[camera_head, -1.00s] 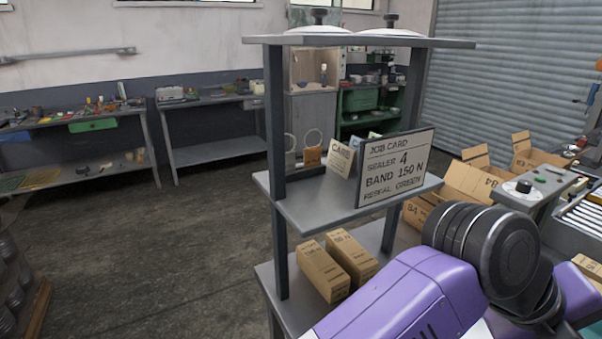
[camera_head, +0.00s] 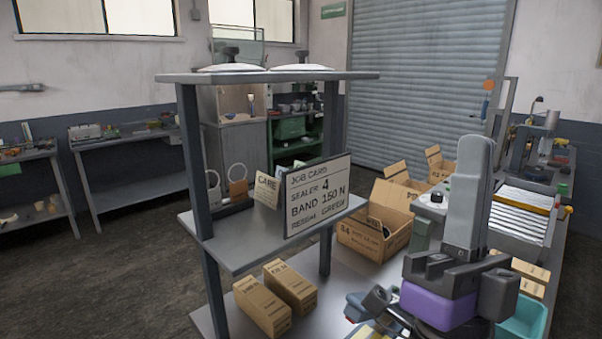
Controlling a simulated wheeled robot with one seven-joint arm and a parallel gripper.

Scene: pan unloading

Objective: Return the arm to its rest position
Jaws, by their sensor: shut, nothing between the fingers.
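My gripper (camera_head: 481,148) stands upright at the right of the head view. Its grey fingers point up and are shut together, with nothing seen between them. A purple part of my arm shows below the gripper, near the lower edge. The gripper is to the right of the shelf rack and apart from it, in front of the roller shutter in the picture. The rest of my arm is mostly out of view or hidden.
A grey shelf rack (camera_head: 215,247) carries a job card (camera_head: 317,193) and two cartons (camera_head: 262,307). Open cardboard boxes (camera_head: 372,225) stand behind it. A bench with a roller conveyor (camera_head: 520,213) and a teal bin (camera_head: 524,318) are at right. Floor at left is clear.

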